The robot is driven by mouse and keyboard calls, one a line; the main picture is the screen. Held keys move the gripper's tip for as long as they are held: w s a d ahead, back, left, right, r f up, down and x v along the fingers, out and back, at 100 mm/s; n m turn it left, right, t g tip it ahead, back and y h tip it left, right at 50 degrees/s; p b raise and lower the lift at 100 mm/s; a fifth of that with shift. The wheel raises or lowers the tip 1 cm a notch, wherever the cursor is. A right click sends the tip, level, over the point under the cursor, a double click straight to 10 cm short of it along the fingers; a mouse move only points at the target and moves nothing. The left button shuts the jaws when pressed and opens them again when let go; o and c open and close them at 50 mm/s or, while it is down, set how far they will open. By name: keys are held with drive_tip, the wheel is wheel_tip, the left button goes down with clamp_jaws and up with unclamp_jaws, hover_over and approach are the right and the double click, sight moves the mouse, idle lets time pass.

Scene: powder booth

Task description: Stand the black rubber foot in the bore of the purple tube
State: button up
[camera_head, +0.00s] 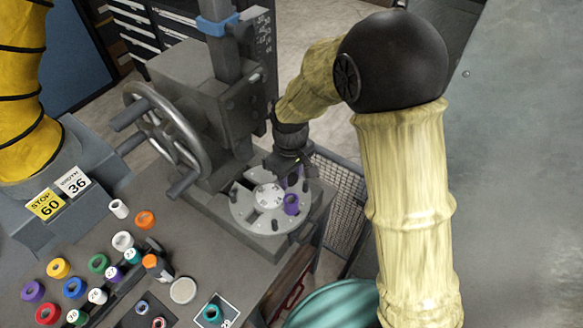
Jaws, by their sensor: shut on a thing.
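The purple tube (291,204) stands upright on a round grey plate (243,213), towards its right side, with its open bore facing up. My gripper (297,179) points down just above and behind the tube. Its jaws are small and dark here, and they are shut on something. The held thing is mostly hidden and blends with the dark fingers; it is likely the black rubber foot, but I cannot make out its shape. I see a gap between the fingertips and the tube's rim, though its size is hard to judge.
Dark pegs stand around the plate. A grey machine with a handwheel (168,140) and column stands to the left. Several coloured rings and a dark rack (107,287) lie at lower left. A wire mesh basket (343,205) is close on the right.

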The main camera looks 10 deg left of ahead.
sight(291, 179)
drive_tip(key=shift+s, duration=0.1)
drive_tip(key=shift+s+d+f, duration=0.1)
drive_tip(key=shift+s+d, duration=0.05)
drive_tip(key=shift+s, duration=0.1)
drive_tip(key=shift+w+f+b, duration=0.1)
drive_tip(key=shift+f+b, duration=2.1)
drive_tip(key=shift+f, duration=0.55)
drive_tip(key=shift+f+b, duration=0.5)
drive_tip(key=shift+f, duration=0.25)
drive_tip(key=o, duration=1)
drive_tip(key=shift+o, duration=0.2)
wheel_tip(291, 179, up, 17)
drive_tip(key=b, duration=0.3)
drive_tip(key=shift+r, duration=0.2)
